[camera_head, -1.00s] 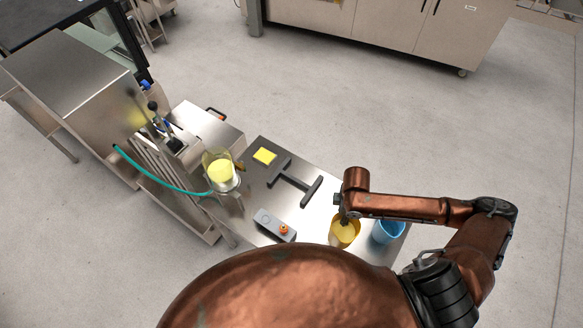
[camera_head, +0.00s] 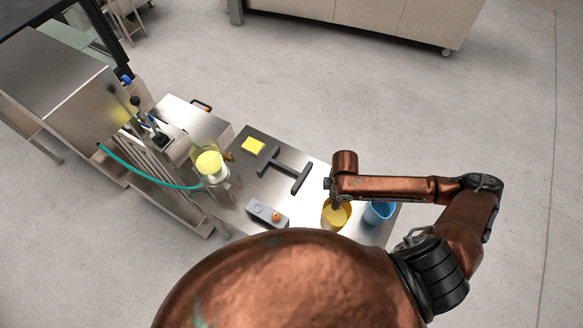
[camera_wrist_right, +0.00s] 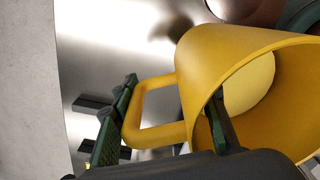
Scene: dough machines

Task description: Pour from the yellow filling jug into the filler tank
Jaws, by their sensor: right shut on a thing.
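The yellow filling jug (camera_head: 337,218) is near the right end of the steel table, with pale yellow filling inside. In the right wrist view the jug (camera_wrist_right: 205,60) shows large, with its open mouth and loop handle. My right gripper (camera_head: 337,203) is at the jug; one green finger is beside the handle and the other is by the mouth in the wrist view (camera_wrist_right: 165,118). It is shut on the jug. Whether the jug touches the table is unclear. The filler tank (camera_head: 209,161), a clear round vessel with yellow filling, stands left of the jug. My left gripper is out of view.
A blue jug (camera_head: 379,212) stands just right of the yellow one. A teal hose (camera_head: 140,175) runs to the tank.

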